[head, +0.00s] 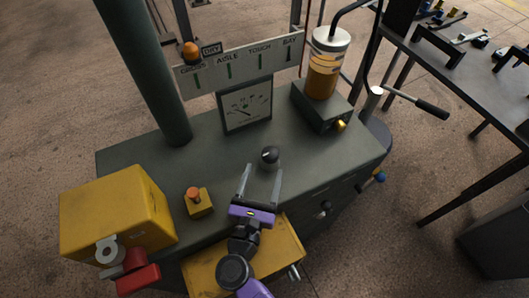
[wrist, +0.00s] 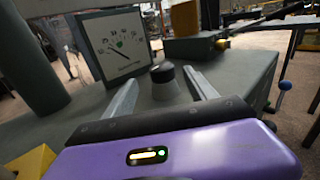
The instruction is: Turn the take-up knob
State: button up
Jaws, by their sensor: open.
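A round black knob (head: 269,155) with a pale mark on top stands on the grey-green bench top, in front of the dial gauge. It looks like the take-up knob, but I read no label on it. In the wrist view the knob (wrist: 163,73) sits on a wider grey base (wrist: 165,91). My gripper (head: 262,172) is open, with its two fingers pointing at the knob. In the wrist view the fingers of my gripper (wrist: 160,82) show on either side of the base, with a gap visible. No contact shows.
A dial gauge (head: 246,106) stands behind the knob. A yellow box with an orange button (head: 194,195) is to the left, and a large yellow housing (head: 115,212) beyond it. A grey block with a brass knob (head: 340,125) is right. The bench (head: 222,160) is clear around the knob.

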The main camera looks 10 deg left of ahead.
aim_at(269, 160)
jog(key=shift+w+d+r, duration=0.1)
jog(key=shift+w+d, duration=0.05)
jog(key=shift+w, duration=0.25)
jog(key=shift+w+d+p, duration=0.15)
jog(key=shift+w+d, duration=0.05)
jog(key=shift+w, duration=1.55)
jog(key=shift+w+d+p, duration=0.15)
jog(key=shift+w+d, duration=0.05)
jog(key=shift+w, duration=1.55)
jog(key=c, duration=1.4)
